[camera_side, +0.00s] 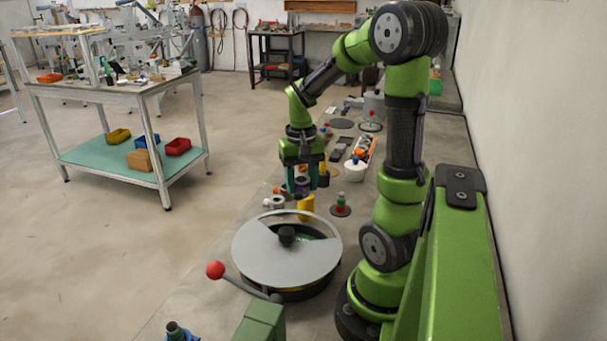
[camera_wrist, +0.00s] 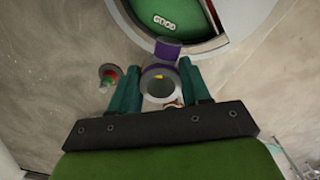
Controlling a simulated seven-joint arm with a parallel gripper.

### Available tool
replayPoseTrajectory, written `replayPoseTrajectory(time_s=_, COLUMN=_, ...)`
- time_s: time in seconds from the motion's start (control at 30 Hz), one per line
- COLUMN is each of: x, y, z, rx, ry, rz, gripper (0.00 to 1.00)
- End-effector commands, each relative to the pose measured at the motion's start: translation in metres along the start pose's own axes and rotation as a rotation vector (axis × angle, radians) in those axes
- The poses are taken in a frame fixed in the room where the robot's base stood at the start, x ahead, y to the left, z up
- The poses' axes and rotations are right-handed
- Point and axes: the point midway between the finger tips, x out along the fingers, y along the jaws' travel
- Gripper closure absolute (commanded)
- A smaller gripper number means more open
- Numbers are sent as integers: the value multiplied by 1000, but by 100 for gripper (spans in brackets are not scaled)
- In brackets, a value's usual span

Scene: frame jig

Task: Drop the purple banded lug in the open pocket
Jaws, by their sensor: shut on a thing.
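My gripper (camera_side: 303,186) is shut on the purple banded lug, held above the bench behind the round turntable. In the wrist view the lug (camera_wrist: 158,84) is a grey ring with a purple band, between the teal fingers of my gripper (camera_wrist: 159,88). A purple block (camera_wrist: 168,49) shows at its far side; I cannot tell if it is part of the lug. The open pocket (camera_wrist: 185,18) is a green floor marked GOOD, seen through a gap in the grey cover (camera_side: 282,262). The lug appears just outside the pocket's rim in the wrist view.
A black knob (camera_side: 287,234) stands at the middle of the cover. A yellow piece (camera_side: 306,207) is below my gripper. A red and green piece on a dark disc (camera_side: 341,209) stands to the right. A red-ball lever (camera_side: 215,270) is at the front left. Several parts lie behind.

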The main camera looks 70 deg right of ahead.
Motion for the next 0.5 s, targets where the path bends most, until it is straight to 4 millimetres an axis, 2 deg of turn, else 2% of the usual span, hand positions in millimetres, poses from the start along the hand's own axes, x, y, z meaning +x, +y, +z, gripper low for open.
replayPoseTrajectory(time_s=0.1, x=3, y=-8, z=9, rx=-312, ry=-4, rz=12, gripper=89)
replayPoseTrajectory(time_s=0.5, x=15, y=-25, z=35, rx=-1357, ry=-15, rz=53, gripper=89)
